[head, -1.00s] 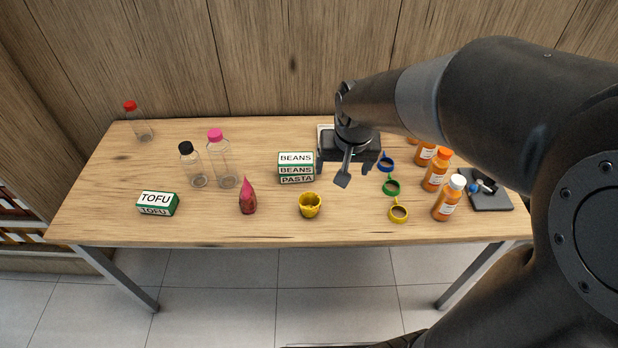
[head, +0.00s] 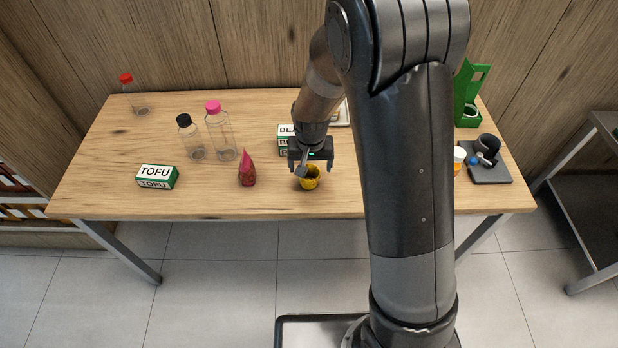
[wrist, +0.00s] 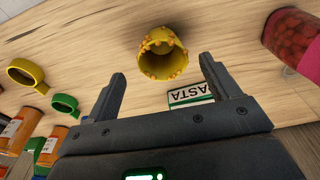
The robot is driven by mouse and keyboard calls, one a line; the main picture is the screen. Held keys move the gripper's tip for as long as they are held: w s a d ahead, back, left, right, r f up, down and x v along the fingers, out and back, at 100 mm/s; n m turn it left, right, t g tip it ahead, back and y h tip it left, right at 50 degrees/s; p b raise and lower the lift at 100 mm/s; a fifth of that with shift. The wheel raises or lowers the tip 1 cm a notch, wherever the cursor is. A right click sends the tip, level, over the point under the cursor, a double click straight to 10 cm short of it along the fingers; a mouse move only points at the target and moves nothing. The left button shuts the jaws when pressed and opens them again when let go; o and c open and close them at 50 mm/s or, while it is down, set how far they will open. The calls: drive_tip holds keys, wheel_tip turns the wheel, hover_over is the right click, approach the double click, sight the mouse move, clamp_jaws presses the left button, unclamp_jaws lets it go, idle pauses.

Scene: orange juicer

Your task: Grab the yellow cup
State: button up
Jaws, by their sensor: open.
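The yellow cup (head: 309,181) stands on the wooden table near its front edge, partly covered by my gripper in the head view. In the wrist view the yellow cup (wrist: 162,54) shows its open mouth, with orange marks around the rim. It lies beyond my fingertips, roughly centred between them. My gripper (head: 311,166) is just above and behind the cup. In the wrist view my gripper (wrist: 162,72) has its two fingers wide apart with nothing between them.
A pink-topped red bottle (head: 247,170) stands left of the cup. A yellow ring-shaped item (wrist: 27,74) and orange bottles (wrist: 52,146) are on the other side. Clear tabletop lies between the tofu box (head: 157,177) and the red bottle.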

sight(309, 175)
drive_tip(key=shift+w+a+f, duration=0.1)
drive_tip(key=shift+w+f, duration=0.1)
drive_tip(key=shift+f, duration=1.35)
drive_tip(key=shift+w+a+f, duration=0.1)
drive_tip(key=shift+w+f, duration=0.1)
drive_tip(key=shift+f, duration=1.35)
drive_tip(key=c, duration=1)
drive_tip(key=shift+c, duration=0.2)
